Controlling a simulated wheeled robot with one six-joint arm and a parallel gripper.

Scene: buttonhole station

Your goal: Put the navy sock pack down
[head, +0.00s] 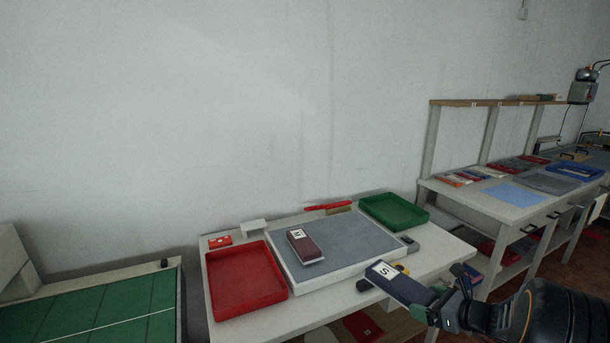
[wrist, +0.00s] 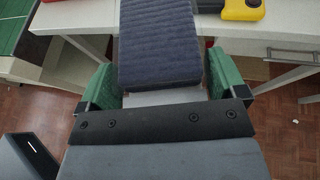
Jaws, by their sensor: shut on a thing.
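The navy sock pack (head: 408,289) has a white label with an S at its far end. My gripper (head: 440,308) is shut on its near end and holds it out at the front right of the table, seemingly in front of the edge. In the wrist view the ribbed navy pack (wrist: 160,45) sits between the green fingers of my gripper (wrist: 160,84). A maroon pack (head: 306,247) labelled M lies on the grey mat (head: 350,240) of the white table.
An empty red tray (head: 246,280) stands left of the mat, an empty green tray (head: 394,211) at the back right. A red brush (head: 328,207) lies behind the mat. A yellow object (wrist: 243,9) sits near the front edge. The mat's right part is clear.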

